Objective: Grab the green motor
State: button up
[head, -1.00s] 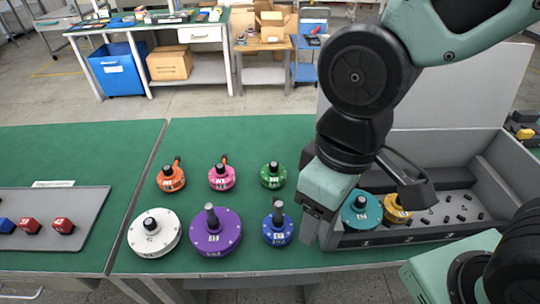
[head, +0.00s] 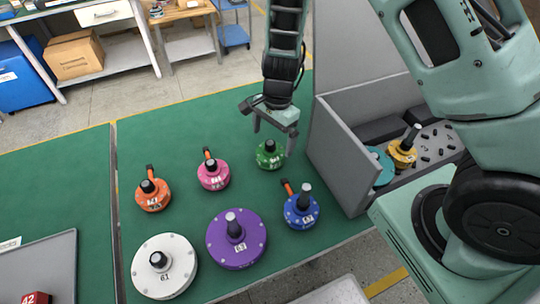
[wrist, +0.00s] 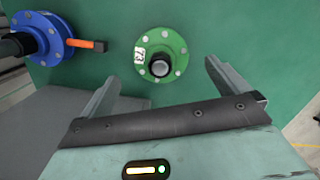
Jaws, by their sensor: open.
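The green motor (head: 269,155) is a round disc with a black shaft, standing on the green table top in the head view. In the wrist view the green motor (wrist: 161,56) shows its white "73" label and lies beyond the fingers, roughly midway between them. My gripper (head: 273,135) is just above and beside the green motor in the head view. In the wrist view my gripper (wrist: 163,78) has its two fingers spread wide with nothing between them. I cannot tell whether a finger touches the motor.
Pink (head: 213,174), orange (head: 153,195), purple (head: 236,239) and white (head: 164,266) motors stand to the left. A grey box (head: 345,162) with teal and yellow motors stands at the right.

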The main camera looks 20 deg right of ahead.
aim_at(269, 152)
jog(key=shift+s+a+f+p, duration=0.1)
jog(key=shift+a+f+p, duration=0.15)
jog(key=shift+f, duration=1.35)
jog(key=shift+a+f+p, duration=0.1)
jog(key=shift+a+f, duration=0.15)
jog(key=shift+f, duration=1.3)
jog(key=shift+r, duration=0.1)
jog(key=c, duration=1.6)
